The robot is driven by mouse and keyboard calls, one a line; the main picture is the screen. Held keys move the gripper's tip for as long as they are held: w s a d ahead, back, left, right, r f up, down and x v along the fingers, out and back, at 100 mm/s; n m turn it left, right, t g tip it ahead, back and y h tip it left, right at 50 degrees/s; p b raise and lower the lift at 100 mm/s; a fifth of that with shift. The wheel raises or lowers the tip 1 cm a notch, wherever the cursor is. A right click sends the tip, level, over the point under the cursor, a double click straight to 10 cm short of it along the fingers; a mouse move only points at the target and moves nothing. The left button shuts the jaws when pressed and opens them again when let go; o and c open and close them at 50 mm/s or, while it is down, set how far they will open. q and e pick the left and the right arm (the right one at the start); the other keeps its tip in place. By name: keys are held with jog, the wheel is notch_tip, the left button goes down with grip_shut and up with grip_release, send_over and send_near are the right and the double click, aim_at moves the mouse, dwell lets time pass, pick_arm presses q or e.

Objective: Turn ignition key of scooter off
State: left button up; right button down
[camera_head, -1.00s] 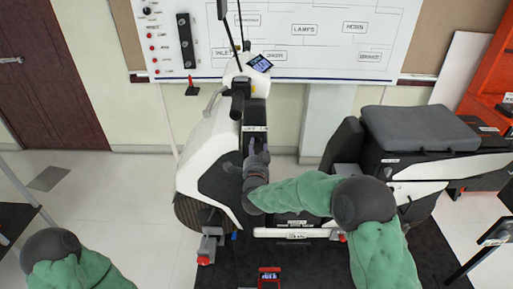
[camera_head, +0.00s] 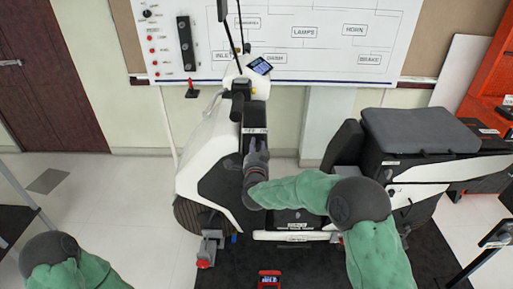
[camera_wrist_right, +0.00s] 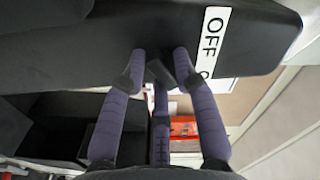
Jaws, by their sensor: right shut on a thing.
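My right gripper (camera_head: 256,147) is at the black panel below the handlebar, near a small white label (camera_head: 255,131). In the right wrist view an OFF label (camera_wrist_right: 213,40) sits on the dark panel, beside my right gripper (camera_wrist_right: 160,68). Its purple-grey fingers are closed around a small dark piece, likely the ignition key (camera_wrist_right: 156,72), mostly hidden between the fingertips. My left gripper is out of frame; only part of my left arm shows at the lower left.
A white board (camera_head: 310,40) with labelled circuits hangs behind the scooter. The black seat (camera_head: 420,130) is to the right of my right arm. A small red device (camera_head: 269,279) lies on the dark mat (camera_head: 225,270). Orange shelving (camera_head: 487,95) stands at the far right.

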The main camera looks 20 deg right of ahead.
jog(key=shift+f+n, duration=0.2)
jog(key=shift+n, duration=0.1)
jog(key=n+p, duration=0.1)
jog(key=n, duration=0.2)
jog(key=n+p, duration=0.2)
jog(key=n, duration=0.2)
jog(key=n+p, duration=0.1)
jog(key=n, duration=0.3)
jog(key=shift+s+d+p, duration=0.1)
jog(key=shift+d+p, duration=0.15)
jog(key=shift+p, duration=0.15)
jog(key=c, duration=1.4)
grip_release()
jog(key=o, duration=0.3)
jog(key=shift+r, duration=0.1)
jog(key=shift+d+r, duration=0.1)
jog(key=shift+s, duration=0.1)
